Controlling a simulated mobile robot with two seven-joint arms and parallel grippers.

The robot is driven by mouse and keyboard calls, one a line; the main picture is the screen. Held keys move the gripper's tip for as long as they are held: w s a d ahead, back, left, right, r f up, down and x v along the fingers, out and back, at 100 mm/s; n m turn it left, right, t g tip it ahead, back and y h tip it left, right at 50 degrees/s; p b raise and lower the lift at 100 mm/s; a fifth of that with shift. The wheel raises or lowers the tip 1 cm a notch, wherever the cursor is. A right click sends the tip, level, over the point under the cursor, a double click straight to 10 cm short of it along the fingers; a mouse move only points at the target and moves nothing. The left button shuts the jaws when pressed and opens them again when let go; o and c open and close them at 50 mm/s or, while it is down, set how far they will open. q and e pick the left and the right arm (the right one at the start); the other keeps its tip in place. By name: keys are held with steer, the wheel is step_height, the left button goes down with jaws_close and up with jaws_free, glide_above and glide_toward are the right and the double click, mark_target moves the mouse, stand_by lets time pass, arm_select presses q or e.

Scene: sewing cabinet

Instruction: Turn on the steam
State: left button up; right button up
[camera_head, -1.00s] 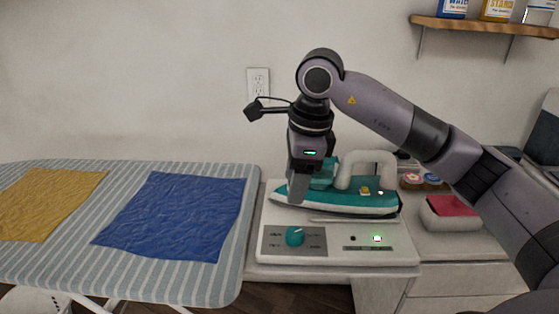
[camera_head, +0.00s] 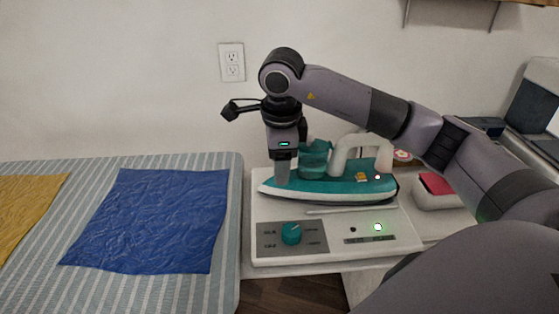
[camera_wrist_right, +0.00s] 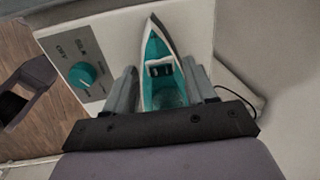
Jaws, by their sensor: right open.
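The white steam station (camera_head: 262,211) stands on the cabinet top. A teal iron (camera_head: 330,189) with a white handle rests on it, nose to the left. A teal dial (camera_head: 291,233) with a pale pointer mark sits on the grey front panel; it also shows in the wrist view (camera_wrist_right: 82,75). To its right are a small dark round spot (camera_head: 353,230) and a glowing green square (camera_head: 378,227). My right gripper (camera_head: 282,178) points down at the iron's front part, behind the dial. In the wrist view its open fingers (camera_wrist_right: 162,85) appear on either side of the iron. Contact is unclear.
A striped ironing board (camera_head: 230,205) with a blue cloth (camera_head: 155,220) and a yellow cloth (camera_head: 25,215) lies to the left. A pincushion-like red and white item (camera_head: 435,185) sits at right. A wall outlet (camera_head: 231,62) is behind. The space before the dial is clear.

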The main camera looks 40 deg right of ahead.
steer(key=shift+f, duration=0.15)
jaws_close()
steer(key=shift+w+d+r+g+y+p, duration=0.1)
steer(key=shift+w+r+g+y+p, duration=0.25)
steer(key=shift+g+p, duration=0.35)
steer(key=shift+w+d+f+g+y+p, duration=0.15)
steer(key=shift+g+y+p, duration=0.1)
steer(key=shift+g+p, duration=0.15)
steer(key=shift+a+f+g+y+p, duration=0.1)
steer(key=shift+g+y+p, duration=0.1)
steer(key=shift+g+p, duration=0.15)
jaws_free()
step_height(320, 180, up, 7)
steer(key=shift+w+d+b, duration=0.3)
steer(key=shift+w, duration=0.15)
